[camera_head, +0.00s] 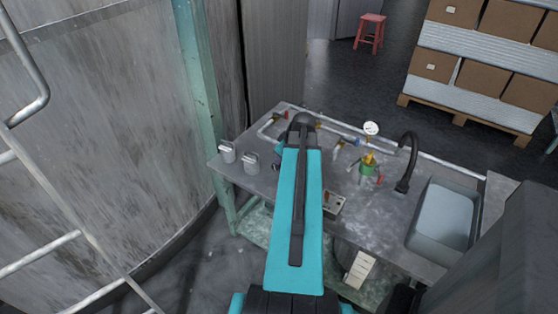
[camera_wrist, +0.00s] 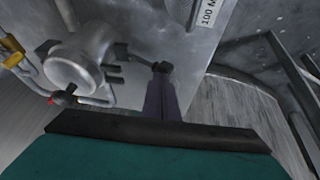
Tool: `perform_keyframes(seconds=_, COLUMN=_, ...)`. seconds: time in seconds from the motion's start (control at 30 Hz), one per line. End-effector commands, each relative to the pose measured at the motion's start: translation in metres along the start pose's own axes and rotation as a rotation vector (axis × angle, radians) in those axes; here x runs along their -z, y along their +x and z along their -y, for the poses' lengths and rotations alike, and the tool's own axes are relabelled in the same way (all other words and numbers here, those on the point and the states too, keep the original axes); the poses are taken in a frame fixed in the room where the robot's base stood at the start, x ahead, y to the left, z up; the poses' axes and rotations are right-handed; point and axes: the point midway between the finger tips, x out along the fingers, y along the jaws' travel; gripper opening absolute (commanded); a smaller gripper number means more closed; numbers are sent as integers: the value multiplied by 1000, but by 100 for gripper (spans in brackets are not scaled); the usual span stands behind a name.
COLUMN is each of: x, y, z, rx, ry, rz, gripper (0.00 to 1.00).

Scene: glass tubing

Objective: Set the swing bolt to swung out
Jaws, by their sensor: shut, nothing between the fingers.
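In the wrist view, my gripper (camera_wrist: 163,68) is shut, with its dark fingers together and nothing visible between them. Just left of the fingertips is a round grey metal housing (camera_wrist: 75,66). A thin dark rod (camera_wrist: 135,59), which looks like the swing bolt, runs from the housing's right side toward the fingertips. I cannot tell whether the fingertips touch it, nor its exact angle. Small dark lugs show on the housing beside the rod. In the head view, my teal arm reaches over the bench and hides the gripper and the bolt.
The grey bench (camera_head: 395,212) carries pipes, a pressure gauge (camera_head: 371,128), a green fitting (camera_head: 368,168), a black tap (camera_head: 408,160) and a sink (camera_head: 443,222). Two padlock-shaped weights (camera_head: 227,152) stand at its left. A red-handled valve (camera_wrist: 66,97) is below the housing in the wrist view.

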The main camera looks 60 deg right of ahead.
Motion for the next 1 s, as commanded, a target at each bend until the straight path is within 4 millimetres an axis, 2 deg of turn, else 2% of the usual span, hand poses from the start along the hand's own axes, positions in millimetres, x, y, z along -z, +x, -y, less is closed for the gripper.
perform_keyframes(seconds=0.57, x=-4, y=-5, z=-6, rx=-4, ry=10, rz=1, gripper=0)
perform_keyframes(seconds=0.93, x=9, y=-41, z=-23, rx=-3, ry=6, rz=-1, gripper=0)
perform_keyframes(seconds=1.0, x=5, y=-45, z=-19, rx=-3, ry=7, rz=-1, gripper=0)
